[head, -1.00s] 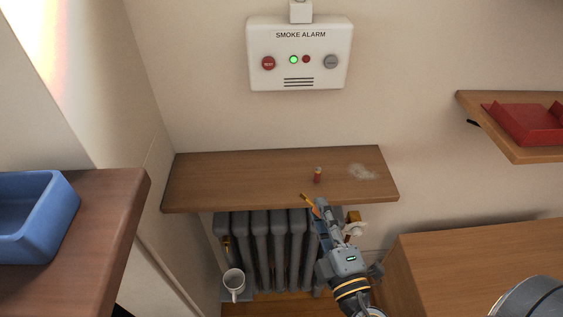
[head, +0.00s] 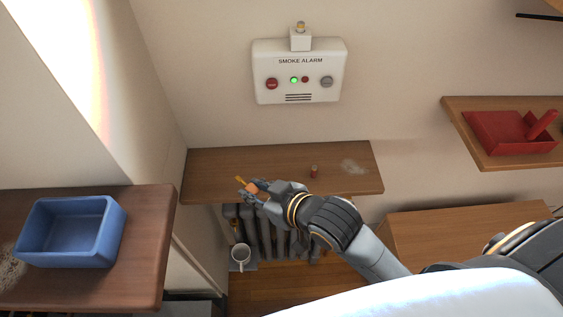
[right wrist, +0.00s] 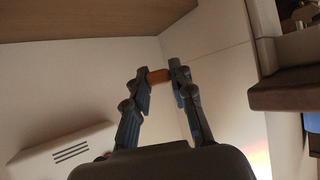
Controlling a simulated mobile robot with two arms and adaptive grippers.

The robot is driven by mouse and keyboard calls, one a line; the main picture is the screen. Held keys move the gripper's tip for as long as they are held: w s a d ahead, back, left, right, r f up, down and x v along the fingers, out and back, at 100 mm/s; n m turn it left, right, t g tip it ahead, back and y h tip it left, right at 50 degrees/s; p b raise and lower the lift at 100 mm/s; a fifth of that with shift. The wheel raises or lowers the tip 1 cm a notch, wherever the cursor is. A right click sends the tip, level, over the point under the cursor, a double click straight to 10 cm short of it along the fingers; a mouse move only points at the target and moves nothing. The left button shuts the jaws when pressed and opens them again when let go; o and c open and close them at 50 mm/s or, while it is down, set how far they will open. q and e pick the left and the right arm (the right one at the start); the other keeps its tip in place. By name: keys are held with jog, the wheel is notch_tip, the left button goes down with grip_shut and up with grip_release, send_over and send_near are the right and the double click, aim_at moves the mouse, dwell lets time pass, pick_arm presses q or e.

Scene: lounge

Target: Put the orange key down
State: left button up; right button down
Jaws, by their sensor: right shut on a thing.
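The orange key (head: 241,182) is in my right gripper (head: 248,190), over the left front part of the wooden wall shelf (head: 215,163). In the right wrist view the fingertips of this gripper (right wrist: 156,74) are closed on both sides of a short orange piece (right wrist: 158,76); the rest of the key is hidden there. I cannot tell whether the key touches the shelf. My left gripper is in neither view.
A small red-brown cylinder (head: 314,171) and a pale dusty patch (head: 352,166) are on the shelf's right half. A white mug (head: 240,256) stands below by the radiator (head: 268,235). A blue bin (head: 112,245) is on the left counter, a red dustpan (head: 495,132) at right.

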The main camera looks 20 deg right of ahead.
jog(key=w+d+f+p, duration=0.2)
jog(key=w+d+f, duration=0.2)
jog(key=w+d, duration=0.25)
send_over(281, 174)
jog(key=s, duration=0.2)
jog(key=f, duration=0.3)
jog(key=a+f, duration=0.1)
jog(key=f, duration=0.1)
jog(key=shift+f, duration=0.35)
notch_tip(281, 174, down, 3)
jog(key=shift+d+r+p, duration=0.1)
jog(key=shift+p, duration=0.7)
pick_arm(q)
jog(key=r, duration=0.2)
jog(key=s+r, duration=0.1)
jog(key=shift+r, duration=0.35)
pick_arm(e)
jog(key=shift+f, duration=0.2)
